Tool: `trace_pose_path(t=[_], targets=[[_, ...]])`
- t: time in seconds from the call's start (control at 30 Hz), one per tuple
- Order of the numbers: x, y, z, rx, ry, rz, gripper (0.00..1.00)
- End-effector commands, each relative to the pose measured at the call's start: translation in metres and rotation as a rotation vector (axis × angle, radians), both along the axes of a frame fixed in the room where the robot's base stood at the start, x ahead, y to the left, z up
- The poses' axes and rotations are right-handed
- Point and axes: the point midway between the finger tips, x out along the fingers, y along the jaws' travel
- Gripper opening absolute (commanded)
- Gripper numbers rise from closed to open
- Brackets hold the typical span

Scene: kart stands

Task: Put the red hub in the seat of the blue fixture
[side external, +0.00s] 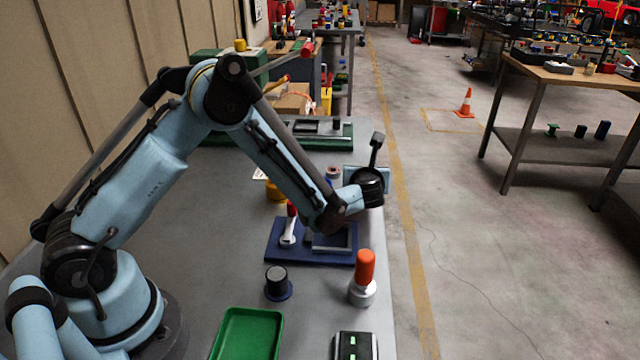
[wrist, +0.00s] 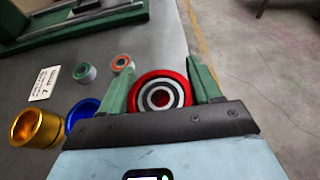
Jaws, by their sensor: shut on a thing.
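The red hub (wrist: 137,95) is a round red ring with a pale bearing-like face and dark centre. My gripper (wrist: 166,82) is shut on it, one green finger on each side in the wrist view. In the side view my wrist hides the hub and the fingertips. The blue fixture (side external: 282,259) is a flat dark blue base on the bench, with a red-handled clamp (side external: 290,212) and a grey frame (side external: 349,240). My forearm partly covers it, and its seat is not clearly visible. My wrist is beyond the fixture and to its right, above the bench's right edge.
A green fixture (side external: 341,143) stands at the back. A gold cup (wrist: 37,125), a blue ring (wrist: 80,112), small green and orange parts and a label card (wrist: 44,83) are near my gripper.

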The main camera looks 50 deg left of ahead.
Motion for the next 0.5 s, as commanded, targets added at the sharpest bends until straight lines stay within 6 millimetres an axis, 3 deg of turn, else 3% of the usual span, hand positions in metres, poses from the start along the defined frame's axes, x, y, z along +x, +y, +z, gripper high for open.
trace_pose_path(t=[0.3, 0.5], targets=[[0.000, 0.000, -0.032, 0.001, -0.001, 0.000, 0.00], [0.000, 0.000, -0.035, 0.001, -0.001, 0.000, 0.00]])
